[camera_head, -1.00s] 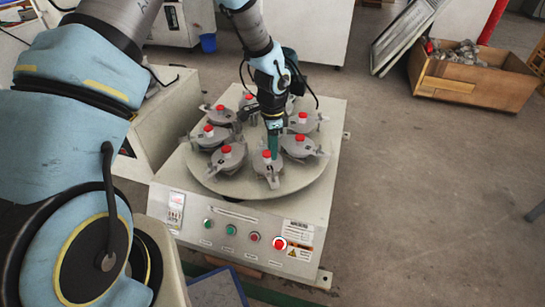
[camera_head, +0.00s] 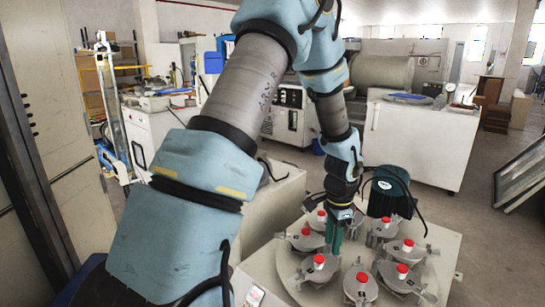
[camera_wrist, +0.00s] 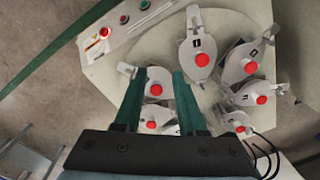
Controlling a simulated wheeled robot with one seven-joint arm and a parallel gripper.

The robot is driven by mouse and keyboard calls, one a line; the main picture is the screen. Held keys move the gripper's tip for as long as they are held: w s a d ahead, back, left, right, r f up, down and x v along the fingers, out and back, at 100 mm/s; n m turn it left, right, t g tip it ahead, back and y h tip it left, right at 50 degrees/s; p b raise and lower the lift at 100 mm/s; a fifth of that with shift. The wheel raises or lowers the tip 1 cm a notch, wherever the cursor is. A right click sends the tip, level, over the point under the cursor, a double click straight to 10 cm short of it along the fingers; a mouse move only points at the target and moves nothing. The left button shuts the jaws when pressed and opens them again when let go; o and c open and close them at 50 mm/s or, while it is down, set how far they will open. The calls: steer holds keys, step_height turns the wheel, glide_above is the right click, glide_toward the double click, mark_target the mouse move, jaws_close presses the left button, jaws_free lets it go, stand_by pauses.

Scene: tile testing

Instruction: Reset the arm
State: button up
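My gripper (camera_head: 334,238) points down above the round turntable (camera_head: 285,264) in the head view. In the wrist view its two green fingers (camera_wrist: 158,76) are apart, with nothing held between them. Several grey metal jars with red knobs stand in a ring on the turntable. One jar (camera_wrist: 155,92) shows in the gap between the fingers, below them. My arm is bent, reaching forward and down from the left. How far the fingertips are above the jars I cannot tell.
The machine's front panel (camera_wrist: 122,28) has coloured buttons, one red and lit. A dark green motor-like housing (camera_head: 389,190) stands behind the turntable. A white cabinet (camera_head: 420,143) is farther back.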

steer(key=s+a+r+n, duration=0.2)
steer(key=a+r+n, duration=0.25)
steer(key=a, duration=0.35)
steer(key=s+a+r+n+t, duration=0.1)
steer(key=s+a+r+n, duration=0.3)
steer(key=a, duration=0.4)
steer(key=s+a+r+n, duration=0.1)
steer(key=a+r+n, duration=0.4)
steer(key=a, duration=0.4)
step_height(320, 180, up, 17)
steer(key=p, duration=1.8)
steer(key=shift+s+d+r+n, duration=0.15)
steer(key=shift+d+n, duration=0.25)
steer(key=shift+n, duration=0.05)
